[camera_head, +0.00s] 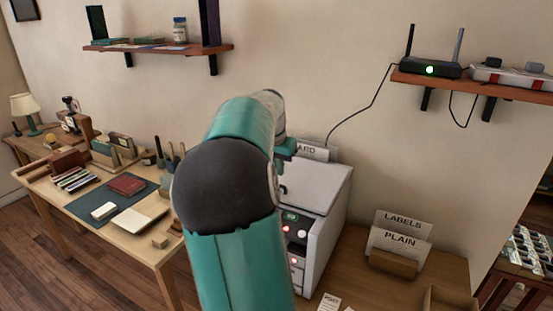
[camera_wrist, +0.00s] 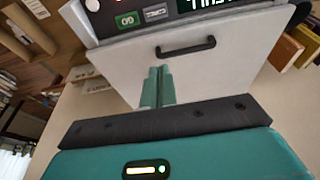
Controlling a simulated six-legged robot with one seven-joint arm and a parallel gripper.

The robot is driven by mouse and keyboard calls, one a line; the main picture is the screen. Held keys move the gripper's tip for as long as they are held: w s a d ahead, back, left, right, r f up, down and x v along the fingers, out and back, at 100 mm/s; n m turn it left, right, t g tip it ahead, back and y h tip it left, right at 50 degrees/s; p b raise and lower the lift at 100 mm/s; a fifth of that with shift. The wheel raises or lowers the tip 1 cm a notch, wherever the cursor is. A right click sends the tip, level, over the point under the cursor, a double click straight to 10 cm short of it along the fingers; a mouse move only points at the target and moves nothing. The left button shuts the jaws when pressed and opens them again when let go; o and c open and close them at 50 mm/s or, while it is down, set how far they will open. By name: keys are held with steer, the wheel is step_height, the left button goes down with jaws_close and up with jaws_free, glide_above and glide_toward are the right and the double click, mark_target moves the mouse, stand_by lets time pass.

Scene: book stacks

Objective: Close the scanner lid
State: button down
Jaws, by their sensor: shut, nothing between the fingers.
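The scanner (camera_head: 325,235) is a white box standing on the wooden desk, partly hidden behind my arm in the head view. Its pale lid (camera_head: 318,182) lies across the top and looks flat or nearly so; I cannot tell whether it is fully down. In the wrist view the lid (camera_wrist: 225,62) carries a black bar handle (camera_wrist: 186,47). My gripper (camera_wrist: 158,70) is shut and empty, its teal fingers together in front of the lid near the handle. I cannot tell whether they touch it. The control panel (camera_wrist: 150,17) has a green button.
Paper holders marked LABELS and PLAIN (camera_head: 398,240) stand right of the scanner. A CARD sign (camera_head: 312,150) shows behind it. A side table (camera_head: 85,195) at left holds books and stamps. A wall shelf (camera_head: 475,85) at upper right bears a router with a hanging cable.

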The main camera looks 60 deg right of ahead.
steer(key=x, duration=0.5)
steer(key=a+x, duration=0.1)
steer(key=x, duration=0.1)
steer(key=shift+f, duration=0.5)
steer(key=shift+s+a+f, duration=0.1)
steer(key=shift+a+f, duration=0.15)
steer(key=shift+f, duration=0.45)
steer(key=shift+a+f, duration=0.2)
steer(key=shift+f, duration=0.55)
steer(key=shift+d+r, duration=0.15)
steer(key=shift+r, duration=0.3)
steer(key=d+v, duration=0.1)
steer(key=v, duration=1.3)
steer(key=shift+r, duration=0.35)
